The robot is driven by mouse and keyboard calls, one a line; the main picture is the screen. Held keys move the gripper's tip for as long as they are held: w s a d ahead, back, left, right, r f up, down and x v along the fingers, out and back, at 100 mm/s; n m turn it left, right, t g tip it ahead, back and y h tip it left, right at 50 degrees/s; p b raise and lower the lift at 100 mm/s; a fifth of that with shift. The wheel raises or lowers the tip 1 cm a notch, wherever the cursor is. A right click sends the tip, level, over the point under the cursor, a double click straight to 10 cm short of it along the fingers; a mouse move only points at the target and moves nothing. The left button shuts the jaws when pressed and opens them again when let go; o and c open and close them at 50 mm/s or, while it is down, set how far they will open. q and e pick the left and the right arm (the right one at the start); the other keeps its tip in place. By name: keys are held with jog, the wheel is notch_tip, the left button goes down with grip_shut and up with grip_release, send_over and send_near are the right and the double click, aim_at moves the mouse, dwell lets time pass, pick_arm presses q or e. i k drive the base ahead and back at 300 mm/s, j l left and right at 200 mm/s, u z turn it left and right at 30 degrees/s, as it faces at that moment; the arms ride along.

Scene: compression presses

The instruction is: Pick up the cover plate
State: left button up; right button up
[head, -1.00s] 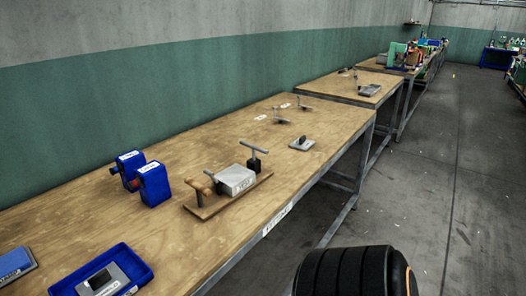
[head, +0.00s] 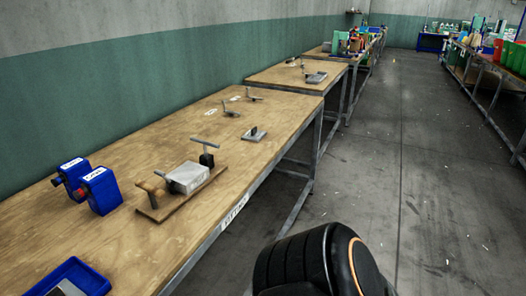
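A small flat grey plate with a dark upright handle (head: 254,134) lies on the near wooden workbench (head: 150,165), close to its right edge. It looks like the cover plate, but I cannot be sure. Another grey plate (head: 66,289) lies in a blue tray (head: 82,272) at the bottom left, mostly cut off by the frame. A pale block (head: 188,177) sits on a wooden board (head: 160,211), with a wooden handle on its left and a dark T-handled clamp (head: 206,150) on its right. Neither of my grippers is in view.
Two blue devices (head: 100,191) stand at the bench's left. Small T-shaped metal tools (head: 231,110) and white labels lie farther back. More benches (head: 300,74) continue behind, and another row stands at the right. The grey floor aisle (head: 385,150) between is clear.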

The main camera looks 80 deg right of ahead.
aim_at(254, 135)
jog(key=z, duration=0.45)
jog(key=j+z, duration=0.1)
jog(key=z, duration=0.4)
jog(key=k+z, duration=0.1)
jog(key=z, duration=0.85)
jog(key=k+z, duration=0.1)
jog(key=z, duration=0.35)
